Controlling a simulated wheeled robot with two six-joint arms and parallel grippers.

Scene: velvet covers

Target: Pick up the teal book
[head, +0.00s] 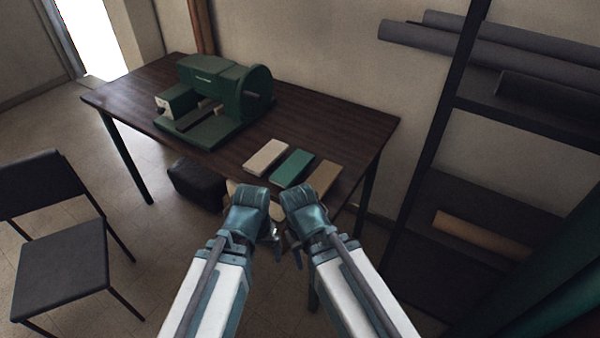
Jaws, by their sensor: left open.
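The teal book (291,168) lies flat near the front right of the dark wooden table (330,125). It is between a pale beige book (265,157) on its left and a tan book (324,176) on its right. My left gripper (270,238) is open, in front of the table and nearer to me than the books. Neither gripper touches the teal book.
A green machine (215,98) stands on the table's left half. A black chair (62,265) is at the left, and a dark box (196,183) is under the table. A dark shelf (455,190) with grey rolls (500,45) is at the right. The table's back right is clear.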

